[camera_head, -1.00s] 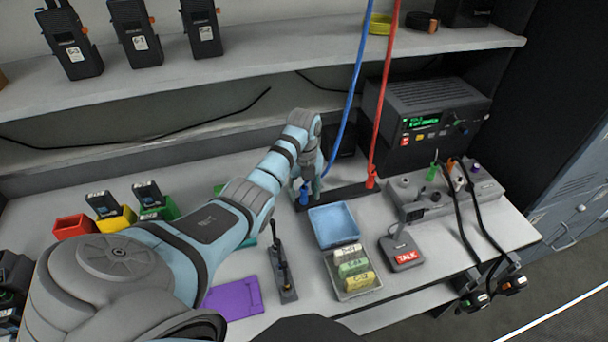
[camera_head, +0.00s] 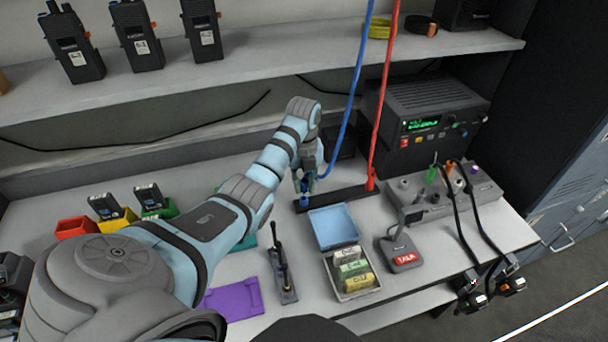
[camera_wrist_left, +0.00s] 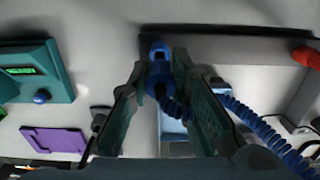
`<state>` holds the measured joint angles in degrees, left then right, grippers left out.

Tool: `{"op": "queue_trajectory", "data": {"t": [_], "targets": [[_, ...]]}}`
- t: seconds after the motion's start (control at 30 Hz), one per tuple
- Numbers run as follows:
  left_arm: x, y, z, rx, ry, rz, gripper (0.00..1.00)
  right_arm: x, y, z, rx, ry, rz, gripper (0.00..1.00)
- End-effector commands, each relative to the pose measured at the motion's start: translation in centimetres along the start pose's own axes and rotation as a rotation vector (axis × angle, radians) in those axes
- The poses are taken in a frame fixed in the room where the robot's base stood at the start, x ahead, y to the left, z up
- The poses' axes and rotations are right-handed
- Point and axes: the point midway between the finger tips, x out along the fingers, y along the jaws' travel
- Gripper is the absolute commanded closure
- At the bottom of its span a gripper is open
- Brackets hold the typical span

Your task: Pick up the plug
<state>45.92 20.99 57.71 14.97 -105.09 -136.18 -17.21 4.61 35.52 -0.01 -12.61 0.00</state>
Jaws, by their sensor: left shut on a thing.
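The blue plug (camera_head: 304,201) is at the left end of a black strip (camera_head: 335,196) on the worktop, with a blue cord rising from it. My left gripper (camera_head: 304,186) is over it, pointing down, with its fingers shut on the plug. In the left wrist view the blue plug (camera_wrist_left: 160,52) shows between the two fingertips (camera_wrist_left: 160,76), and its coiled cord runs off to the lower right. Whether the plug is clear of the strip cannot be told. A red plug (camera_head: 371,184) with a red cord is at the strip's right end. My right gripper is not in view.
A radio unit (camera_head: 424,115) and a grey socket panel (camera_head: 440,193) are to the right. A teal device (camera_wrist_left: 38,75) and a purple plate (camera_head: 233,299) lie to the left. A shelf (camera_head: 260,65) overhangs behind.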

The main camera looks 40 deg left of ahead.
Motion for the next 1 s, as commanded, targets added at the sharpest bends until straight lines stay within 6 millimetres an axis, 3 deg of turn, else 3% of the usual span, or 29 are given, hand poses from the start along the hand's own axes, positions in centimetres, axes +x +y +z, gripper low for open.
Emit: {"op": "queue_trajectory", "data": {"t": [0.2,0.33,0.5,0.7,0.83,1.0], "targets": [[-3.7,0.0,-0.5,0.003,-0.001,0.0,1.0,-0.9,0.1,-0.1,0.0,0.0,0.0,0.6],[-3.6,0.0,-3.1,0.004,-0.001,0.0,1.0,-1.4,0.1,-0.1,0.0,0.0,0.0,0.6],[-4.4,0.0,-8.1,0.004,0.004,0.002,1.0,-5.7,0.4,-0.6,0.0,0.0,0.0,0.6],[-4.2,0.0,-14.5,0.003,0.005,-0.001,1.0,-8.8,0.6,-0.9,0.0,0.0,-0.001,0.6],[-3.8,0.0,-17.0,0.001,0.003,-0.001,1.0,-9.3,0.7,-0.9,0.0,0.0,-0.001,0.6],[-3.5,0.0,-18.0,0.0,0.0,0.0,1.0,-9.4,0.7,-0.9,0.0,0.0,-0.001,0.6]]}}
